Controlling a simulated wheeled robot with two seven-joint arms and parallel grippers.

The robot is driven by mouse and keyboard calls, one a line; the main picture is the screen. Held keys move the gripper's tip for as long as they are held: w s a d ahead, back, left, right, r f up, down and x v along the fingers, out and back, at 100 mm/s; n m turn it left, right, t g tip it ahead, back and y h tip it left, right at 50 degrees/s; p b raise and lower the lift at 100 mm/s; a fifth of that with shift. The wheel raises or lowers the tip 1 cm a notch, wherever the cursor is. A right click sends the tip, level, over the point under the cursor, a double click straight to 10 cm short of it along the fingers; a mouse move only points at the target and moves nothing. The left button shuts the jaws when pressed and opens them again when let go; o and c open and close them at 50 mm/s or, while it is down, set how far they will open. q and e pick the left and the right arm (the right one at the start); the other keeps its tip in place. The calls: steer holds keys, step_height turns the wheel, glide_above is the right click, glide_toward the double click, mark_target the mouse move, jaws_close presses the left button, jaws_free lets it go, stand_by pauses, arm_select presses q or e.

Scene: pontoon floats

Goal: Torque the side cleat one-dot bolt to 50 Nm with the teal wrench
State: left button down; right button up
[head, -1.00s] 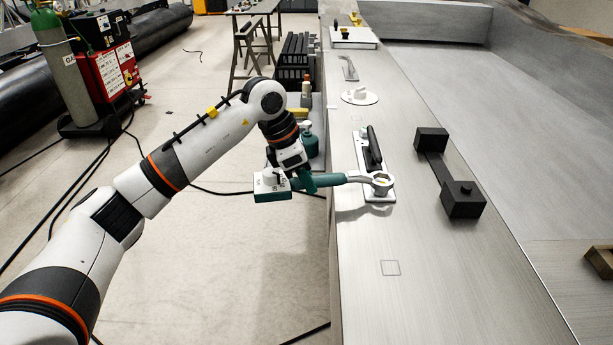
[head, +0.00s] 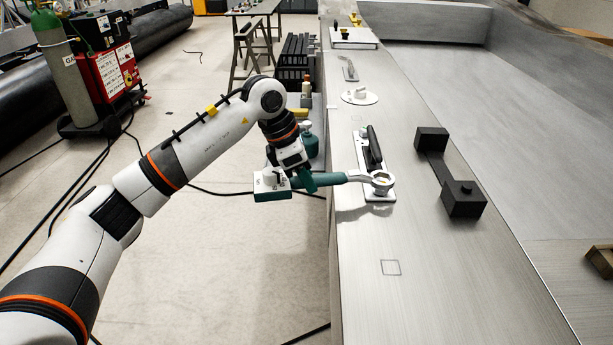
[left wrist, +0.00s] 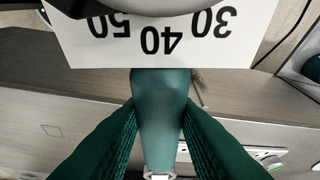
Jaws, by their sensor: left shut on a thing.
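The teal wrench (head: 331,179) has a metal ring head (head: 381,182) and a box with a white scale (head: 271,181) at its other end. My left gripper (head: 307,181) is shut on its teal handle; in the left wrist view the green fingers clasp the handle (left wrist: 160,105) from both sides. The scale card (left wrist: 150,40) there reads 30, 40 and 50; its pointer is not visible. The ring lies over the near end of the side cleat (head: 374,150), a white plate with a black horn. The bolt's dot mark cannot be made out. My right gripper is out of view.
Two black blocks joined by a bar (head: 447,172) stand right of the cleat on the metal deck (head: 440,280). A white round fitting (head: 359,97) lies beyond it. The near deck is clear.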

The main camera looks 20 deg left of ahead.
arm_select(q)
steer(key=shift+f+b, duration=0.8)
steer(key=shift+f, duration=0.25)
stand_by(0.4)
steer(key=shift+w+r, duration=0.1)
steer(key=shift+w, duration=0.1)
steer(key=shift+w+a+m, duration=0.25)
steer(key=shift+w+m, duration=0.25)
steer(key=shift+w, duration=0.1)
stand_by(0.4)
steer(key=shift+w+a+m+g, duration=0.25)
steer(key=shift+w+m+g, duration=0.05)
steer(key=shift+w+m, duration=0.2)
steer(key=shift+w, duration=0.2)
stand_by(0.3)
steer(key=shift+w+a+m+p, duration=0.2)
steer(key=shift+w+m+p, duration=0.15)
steer(key=shift+w+m, duration=0.25)
